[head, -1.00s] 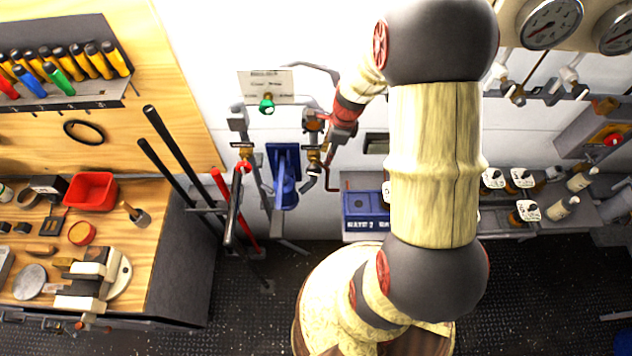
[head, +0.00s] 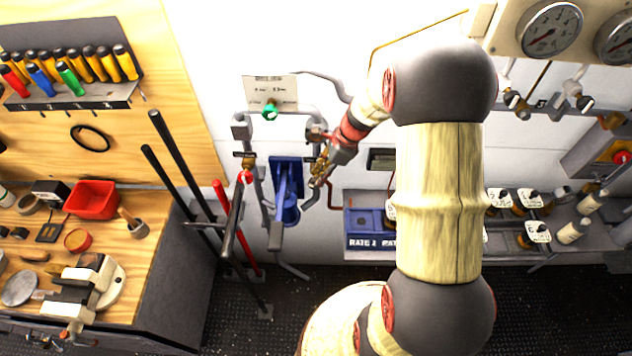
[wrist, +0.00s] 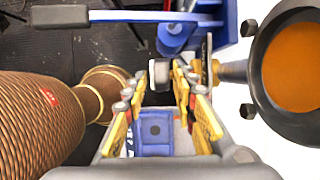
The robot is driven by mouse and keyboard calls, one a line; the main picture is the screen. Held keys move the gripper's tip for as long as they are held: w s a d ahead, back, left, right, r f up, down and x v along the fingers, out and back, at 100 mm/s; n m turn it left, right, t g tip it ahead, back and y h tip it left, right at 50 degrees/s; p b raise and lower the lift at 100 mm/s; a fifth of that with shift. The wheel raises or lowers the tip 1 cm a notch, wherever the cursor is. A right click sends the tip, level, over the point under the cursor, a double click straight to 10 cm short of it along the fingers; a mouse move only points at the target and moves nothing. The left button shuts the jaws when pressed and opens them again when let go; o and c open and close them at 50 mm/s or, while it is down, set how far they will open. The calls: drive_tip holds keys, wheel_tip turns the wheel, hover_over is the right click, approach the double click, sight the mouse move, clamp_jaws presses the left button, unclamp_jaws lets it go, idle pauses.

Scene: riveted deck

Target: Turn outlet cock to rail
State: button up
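A brass cock (head: 248,162) with a red end on its handle sits on the left wall pipe in the head view. A second brass cock is at the right pipe, mostly hidden by my gripper (head: 319,176) there. Labels are too small to tell which is the outlet cock. In the wrist view my gripper (wrist: 160,76) has its two fingers apart. A short grey handle end (wrist: 159,74) lies between the fingertips, beside a brass fitting (wrist: 198,68). I cannot tell whether the fingers touch it.
A blue bracketed unit (head: 287,190) hangs between the pipes, below a green knob (head: 269,112) and a white placard (head: 270,91). Dark upright bars (head: 170,165) stand left, by the wooden bench. A blue box (head: 368,226) sits on the shelf to the right.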

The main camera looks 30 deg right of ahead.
drive_tip(key=shift+x, duration=1.8)
drive_tip(key=shift+c, duration=0.4)
clamp_jaws()
